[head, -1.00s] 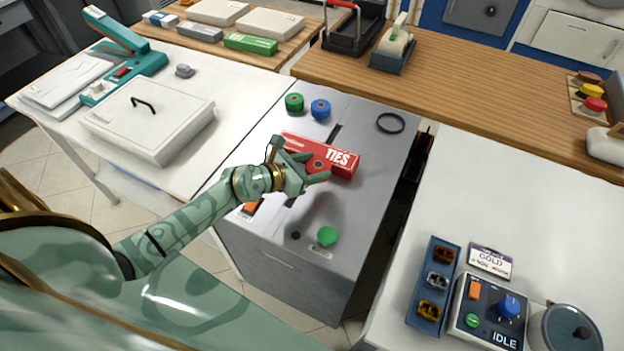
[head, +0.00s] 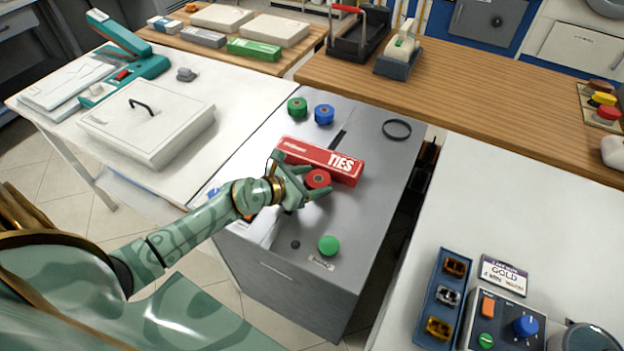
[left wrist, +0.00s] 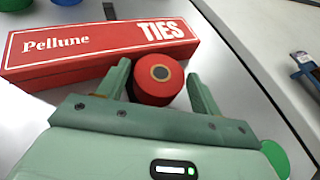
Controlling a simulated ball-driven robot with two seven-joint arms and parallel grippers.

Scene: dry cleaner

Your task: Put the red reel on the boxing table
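The red reel (head: 317,179) lies on the grey cabinet top (head: 375,165), close in front of the red TIES box (head: 322,160). My left gripper (head: 318,185) is low over the cabinet with its fingers apart. In the left wrist view the red reel (left wrist: 158,80) sits between the two open fingers (left wrist: 160,88), with a gap at the right finger. Whether the left finger touches it I cannot tell. My right gripper is not in view. No table is labelled as the boxing table; a wooden table (head: 184,50) with flat boxes stands at the upper left.
A green reel (head: 297,107), a blue reel (head: 324,114) and a black ring (head: 396,129) are on the cabinet. A green button (head: 328,246) is at its front. A white table (head: 215,85) with a lidded case (head: 150,115) stands left. A wooden counter (head: 470,105) runs behind.

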